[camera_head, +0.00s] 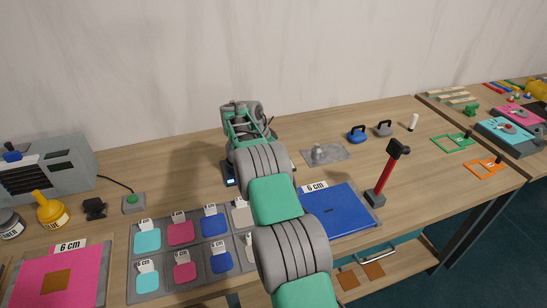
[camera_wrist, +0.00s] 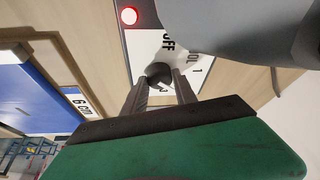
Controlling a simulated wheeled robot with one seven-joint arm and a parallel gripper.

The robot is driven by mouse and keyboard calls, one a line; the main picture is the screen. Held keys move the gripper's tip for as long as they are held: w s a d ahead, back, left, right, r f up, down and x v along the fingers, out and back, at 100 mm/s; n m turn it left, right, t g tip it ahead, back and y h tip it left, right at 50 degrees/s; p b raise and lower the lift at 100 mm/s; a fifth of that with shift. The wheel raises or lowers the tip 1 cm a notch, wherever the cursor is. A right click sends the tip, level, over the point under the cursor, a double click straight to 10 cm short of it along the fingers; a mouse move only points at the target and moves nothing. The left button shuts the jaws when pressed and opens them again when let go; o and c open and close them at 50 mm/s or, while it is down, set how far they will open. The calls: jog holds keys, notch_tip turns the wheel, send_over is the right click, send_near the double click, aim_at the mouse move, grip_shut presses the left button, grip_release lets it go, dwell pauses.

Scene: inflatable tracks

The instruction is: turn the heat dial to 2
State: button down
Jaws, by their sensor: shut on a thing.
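The heat dial (camera_wrist: 158,72) is a dark round knob on a white panel (camera_wrist: 142,45). In the wrist view the panel carries the marks "OFF", "1" and part of a word ending in "OL", with a lit red lamp (camera_wrist: 129,15). My gripper (camera_wrist: 160,82) is shut on the dial, with one finger on either side of it. The dial's pointer and the mark it faces cannot be made out. In the head view my arm and wrist (camera_head: 247,125) reach to the back of the table and hide the dial and fingertips.
A grey tray (camera_head: 147,283) of coloured tiles lies left. A green button (camera_head: 133,201) and grey machine (camera_head: 50,168) are further left. The pale wall is close behind.

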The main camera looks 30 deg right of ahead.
jog(key=c, duration=1)
grip_release()
notch_tip(320, 180, up, 4)
jog(key=shift+w+f, duration=0.1)
jog(key=shift+f, duration=0.15)
jog(key=s+a+r+b, duration=0.5)
jog(key=s+r, duration=0.4)
jog(key=s, duration=0.3)
jog(key=shift+s+a+r, duration=0.25)
jog(key=shift+s+a, duration=0.15)
jog(key=shift+a, duration=0.1)
